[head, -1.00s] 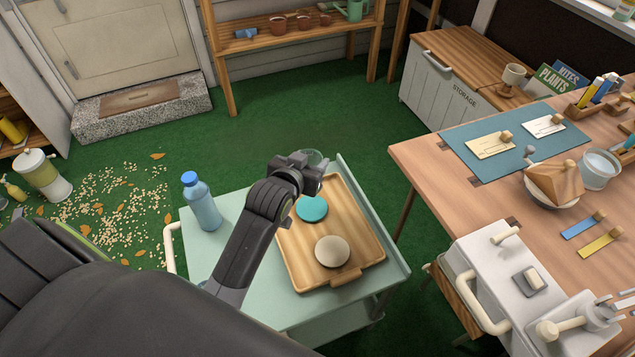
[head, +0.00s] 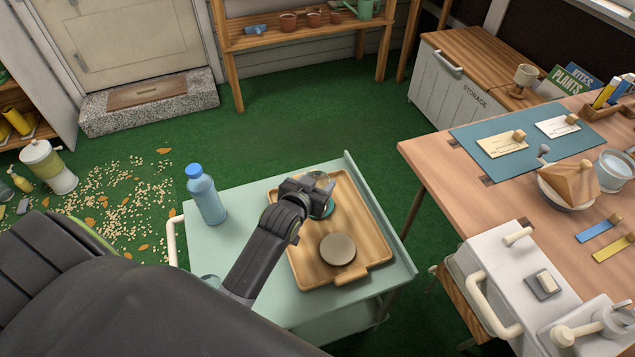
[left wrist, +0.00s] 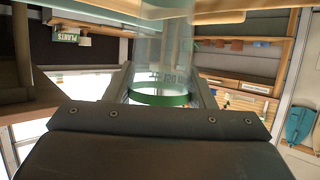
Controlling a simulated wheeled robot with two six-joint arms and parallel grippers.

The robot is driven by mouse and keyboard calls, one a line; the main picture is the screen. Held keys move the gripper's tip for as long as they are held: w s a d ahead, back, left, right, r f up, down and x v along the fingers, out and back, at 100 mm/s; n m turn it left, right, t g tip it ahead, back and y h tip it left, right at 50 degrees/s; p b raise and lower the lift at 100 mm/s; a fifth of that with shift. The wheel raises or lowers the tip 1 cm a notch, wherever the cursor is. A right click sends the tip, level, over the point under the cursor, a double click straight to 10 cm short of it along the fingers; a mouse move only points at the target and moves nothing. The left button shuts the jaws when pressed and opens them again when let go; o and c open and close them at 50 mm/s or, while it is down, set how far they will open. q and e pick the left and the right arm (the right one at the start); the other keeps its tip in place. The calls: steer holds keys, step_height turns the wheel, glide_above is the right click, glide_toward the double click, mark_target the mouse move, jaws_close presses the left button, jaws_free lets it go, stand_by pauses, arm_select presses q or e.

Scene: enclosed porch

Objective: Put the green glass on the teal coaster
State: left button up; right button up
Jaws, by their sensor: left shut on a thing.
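My left gripper (head: 314,188) is shut on the green glass (head: 321,179), a clear tumbler mostly hidden by the gripper in the head view. In the left wrist view the glass (left wrist: 160,96) sits between the fingers, with a green band. The teal coaster (head: 328,209) lies on the wooden tray (head: 366,232), largely covered by the gripper. The glass appears over or just behind the coaster; I cannot tell whether they touch. My right gripper is not in view.
A round grey-beige coaster (head: 338,250) lies nearer on the tray. A blue bottle (head: 205,195) stands on the pale green cart (head: 235,228) left of the tray. A wooden workbench (head: 440,170) stands to the right.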

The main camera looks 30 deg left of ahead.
arm_select(q)
steer(key=shift+f, duration=0.15)
steer(key=o, duration=1)
steer(key=shift+r, duration=0.2)
steer(key=shift+p+v, duration=0.75)
steer(key=shift+v, duration=5.25)
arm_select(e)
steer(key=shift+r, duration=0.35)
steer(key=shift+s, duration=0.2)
